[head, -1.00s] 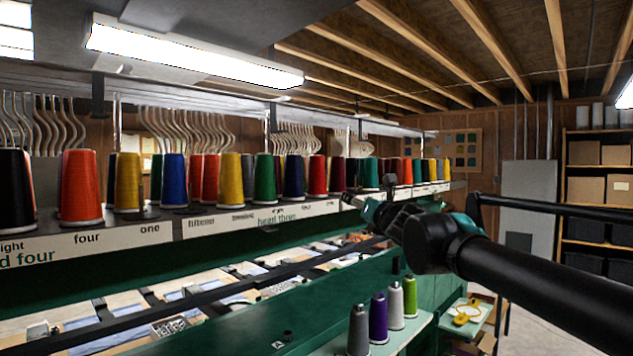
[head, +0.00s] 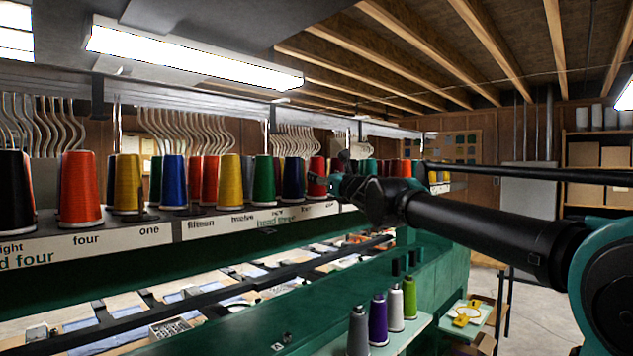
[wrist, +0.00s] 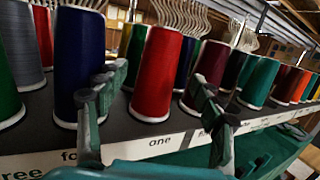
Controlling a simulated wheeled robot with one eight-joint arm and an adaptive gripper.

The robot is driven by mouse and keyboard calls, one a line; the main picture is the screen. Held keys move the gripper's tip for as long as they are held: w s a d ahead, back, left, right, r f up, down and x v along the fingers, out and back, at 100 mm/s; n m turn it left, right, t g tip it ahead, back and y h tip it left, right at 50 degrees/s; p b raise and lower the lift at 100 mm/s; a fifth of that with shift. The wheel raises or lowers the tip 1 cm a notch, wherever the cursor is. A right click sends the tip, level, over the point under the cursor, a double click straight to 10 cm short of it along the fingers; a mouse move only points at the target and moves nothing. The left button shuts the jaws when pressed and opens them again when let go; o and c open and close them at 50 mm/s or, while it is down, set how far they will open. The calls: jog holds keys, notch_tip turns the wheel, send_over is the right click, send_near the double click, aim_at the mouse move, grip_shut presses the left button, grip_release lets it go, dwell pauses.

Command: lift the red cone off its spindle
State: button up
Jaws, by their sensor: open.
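A red cone of thread (wrist: 156,75) stands upright on the rack in the middle of the wrist view, above the label "one". My gripper (wrist: 160,92) is open and empty, one finger at each side of this cone in the picture. It appears still short of the cone; contact cannot be seen. In the head view my gripper (head: 337,184) is at the rack beside a red cone (head: 317,172), which it partly covers. The spindle is hidden inside the cone.
A dark blue cone (wrist: 78,65) stands left of the red one, and a maroon cone (wrist: 207,72) stands to its right, both close. Other cones line the rack (head: 215,225). Grey, purple, white and green cones stand on a lower shelf (head: 405,338). Hooks hang behind.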

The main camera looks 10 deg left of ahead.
aim_at(320, 174)
jog(key=shift+x, duration=3.15)
jog(key=shift+f, duration=0.15)
jog(key=c, duration=1.4)
jog(key=shift+o, duration=0.2)
notch_tip(320, 174, up, 20)
